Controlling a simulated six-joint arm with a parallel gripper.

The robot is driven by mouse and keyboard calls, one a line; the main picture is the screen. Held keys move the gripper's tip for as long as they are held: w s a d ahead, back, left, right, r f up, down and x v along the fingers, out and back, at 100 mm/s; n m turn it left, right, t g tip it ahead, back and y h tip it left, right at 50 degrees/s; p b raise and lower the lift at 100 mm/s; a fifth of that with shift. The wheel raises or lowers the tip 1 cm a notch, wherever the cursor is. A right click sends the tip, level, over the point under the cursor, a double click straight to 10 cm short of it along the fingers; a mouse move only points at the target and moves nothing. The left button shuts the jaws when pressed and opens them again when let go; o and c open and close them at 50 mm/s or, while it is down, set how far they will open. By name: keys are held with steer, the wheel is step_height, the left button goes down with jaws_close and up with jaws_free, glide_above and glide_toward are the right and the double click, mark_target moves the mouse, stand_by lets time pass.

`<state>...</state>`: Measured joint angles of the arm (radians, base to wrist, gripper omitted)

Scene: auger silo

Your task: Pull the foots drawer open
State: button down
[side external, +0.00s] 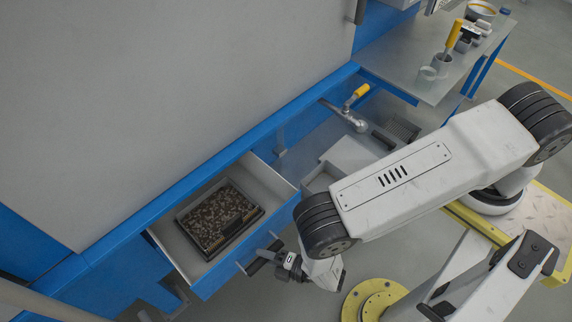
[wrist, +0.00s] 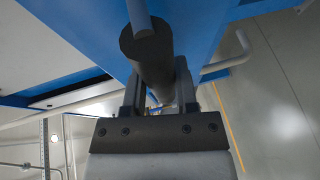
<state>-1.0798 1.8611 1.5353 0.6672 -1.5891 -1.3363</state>
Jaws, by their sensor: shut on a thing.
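The foots drawer (side external: 245,262) is a blue-fronted grey drawer, standing well out of the blue machine in the side external view. Inside it lies a dark tray (side external: 220,218) of brown granular stuff. The drawer's dark bar handle (side external: 258,266) is on its front; in the wrist view the handle (wrist: 150,52) is a thick dark cylinder running between my fingers. My gripper (side external: 283,262) is at the handle, and in the wrist view my gripper (wrist: 158,90) has a finger on each side of it, shut on it. The fingertips are partly hidden by the handle.
A metal bench (side external: 430,65) with a yellow-handled tool and several containers stands at the upper right. A valve with a yellow lever (side external: 355,95) and a grey box (side external: 350,158) are right of the drawer. A yellow round base (side external: 375,298) stands on the floor near my arm.

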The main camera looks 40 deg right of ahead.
steer(key=shift+s+a, duration=0.1)
steer(key=shift+s, duration=0.25)
steer(key=shift+c, duration=2)
jaws_free()
